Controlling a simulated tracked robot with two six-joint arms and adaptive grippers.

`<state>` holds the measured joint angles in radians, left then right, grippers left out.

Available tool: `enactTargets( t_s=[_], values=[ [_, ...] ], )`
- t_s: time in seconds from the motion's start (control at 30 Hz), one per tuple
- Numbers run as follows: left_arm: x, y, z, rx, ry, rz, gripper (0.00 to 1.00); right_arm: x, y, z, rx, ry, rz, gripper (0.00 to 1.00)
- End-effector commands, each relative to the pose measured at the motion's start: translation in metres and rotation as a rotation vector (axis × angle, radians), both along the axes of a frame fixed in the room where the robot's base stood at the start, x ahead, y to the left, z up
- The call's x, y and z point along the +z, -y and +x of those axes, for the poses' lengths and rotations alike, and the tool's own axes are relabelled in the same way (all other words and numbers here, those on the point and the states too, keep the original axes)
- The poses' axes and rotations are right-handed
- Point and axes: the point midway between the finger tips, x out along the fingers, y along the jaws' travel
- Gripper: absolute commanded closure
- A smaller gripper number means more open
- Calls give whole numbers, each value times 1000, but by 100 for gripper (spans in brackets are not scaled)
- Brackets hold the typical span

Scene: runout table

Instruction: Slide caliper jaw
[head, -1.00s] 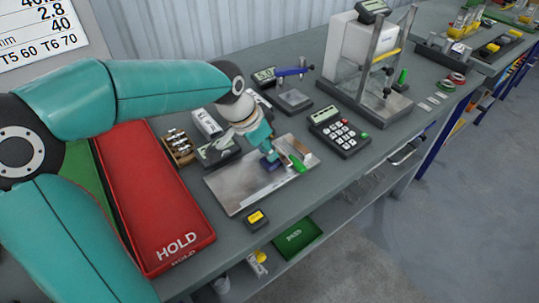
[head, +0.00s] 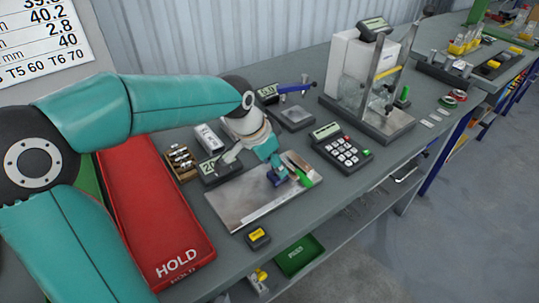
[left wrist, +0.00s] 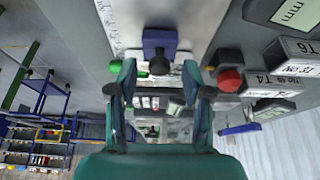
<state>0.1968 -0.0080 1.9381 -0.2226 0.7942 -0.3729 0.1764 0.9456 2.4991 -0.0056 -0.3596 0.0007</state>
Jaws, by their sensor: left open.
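A flat silver plate (head: 235,204) lies on the bench, with a small blue block (head: 277,178) and a green piece (head: 304,182) on it. The blue block also shows in the left wrist view (left wrist: 159,40), with a dark round knob (left wrist: 159,66) on its near side. I take this block to be the sliding caliper jaw. My left gripper (head: 279,169) is low over the plate at the block. In the left wrist view its fingers (left wrist: 159,75) are apart, one on each side of the knob; contact cannot be told. My right gripper is not in view.
A digital display (head: 218,166) stands behind the plate. A red HOLD tray (head: 150,215) lies to the left, a keypad (head: 342,148) to the right. A small black-and-yellow box (head: 258,237) sits near the front edge. A metal stand (head: 385,120) is farther back.

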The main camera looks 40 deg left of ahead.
Motion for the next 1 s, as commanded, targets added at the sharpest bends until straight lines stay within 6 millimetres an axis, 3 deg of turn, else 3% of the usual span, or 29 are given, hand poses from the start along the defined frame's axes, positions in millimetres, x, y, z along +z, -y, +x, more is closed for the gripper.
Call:
enactTargets(
  t_s=[0.17, 0.63, 0.8, 1.0],
  values=[
    [15, -1, -4, 0, 4, 1, 51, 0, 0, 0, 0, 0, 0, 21],
    [94, -9, -36, 1, 6, 0, 51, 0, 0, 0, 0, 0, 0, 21],
    [107, -11, -42, 2, 3, 1, 51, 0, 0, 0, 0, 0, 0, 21],
    [110, -11, -43, 1, 1, 0, 51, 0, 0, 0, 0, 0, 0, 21]
  ],
)
